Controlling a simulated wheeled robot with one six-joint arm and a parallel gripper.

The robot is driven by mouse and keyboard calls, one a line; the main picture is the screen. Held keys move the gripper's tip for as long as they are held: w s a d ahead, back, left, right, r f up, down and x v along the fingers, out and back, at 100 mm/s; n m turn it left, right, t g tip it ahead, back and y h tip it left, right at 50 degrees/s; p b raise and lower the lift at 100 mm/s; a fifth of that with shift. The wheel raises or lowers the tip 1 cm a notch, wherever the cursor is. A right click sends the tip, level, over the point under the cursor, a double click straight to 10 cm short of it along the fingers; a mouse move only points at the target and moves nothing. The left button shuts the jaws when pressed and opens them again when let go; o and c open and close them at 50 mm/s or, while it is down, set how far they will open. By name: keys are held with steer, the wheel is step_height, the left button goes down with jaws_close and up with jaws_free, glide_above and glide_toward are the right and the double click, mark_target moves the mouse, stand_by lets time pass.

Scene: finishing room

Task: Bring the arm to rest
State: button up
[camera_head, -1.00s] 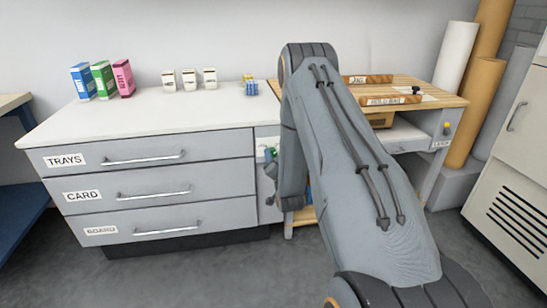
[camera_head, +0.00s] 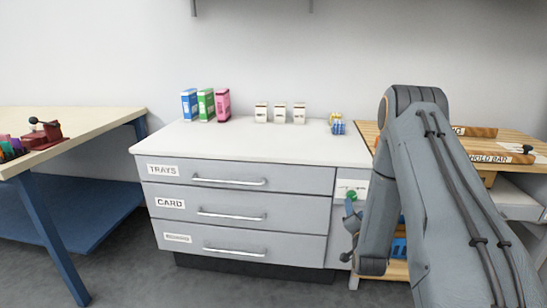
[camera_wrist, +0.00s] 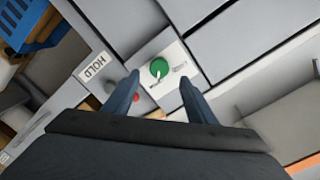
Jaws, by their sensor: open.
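My arm (camera_head: 440,190) stands bent at the right of the head view, in front of the drawer unit's right end and the wooden bench. In the wrist view my gripper (camera_wrist: 160,79) has its two dark blue fingers spread with nothing between them. Beyond the fingertips is a white panel with a round green button (camera_wrist: 159,67). The button also shows in the head view (camera_head: 352,195), left of my arm. Whether the fingers touch the panel I cannot tell.
The drawer unit (camera_head: 238,218) has its drawers shut. Boxes (camera_head: 206,105) and small white packets (camera_head: 280,114) stand on its top. A blue-legged table (camera_head: 85,125) is at left, a wooden bench (camera_head: 515,145) at right. Grey floor (camera_head: 150,270) lies open in front.

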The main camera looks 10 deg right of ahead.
steer(key=s+a+r+n+g+y+p, duration=0.3)
steer(key=s+a+r+n+g+p, duration=0.25)
steer(key=s+a+r+g, duration=0.4)
steer(key=s+a+r+n+g+p, duration=0.1)
steer(key=s+a+r, duration=0.3)
steer(key=s, duration=0.5)
steer(key=s+a+r+n+g+y+p, duration=0.1)
steer(key=s+a+r+n+g, duration=0.2)
steer(key=s, duration=0.7)
steer(key=s+a+r+n+g+p, duration=0.2)
steer(key=s+a+r, duration=0.3)
steer(key=s, duration=0.4)
steer(key=shift+s+r+n+g+y, duration=0.35)
steer(key=shift+s+g+y, duration=0.05)
steer(key=shift+g, duration=0.25)
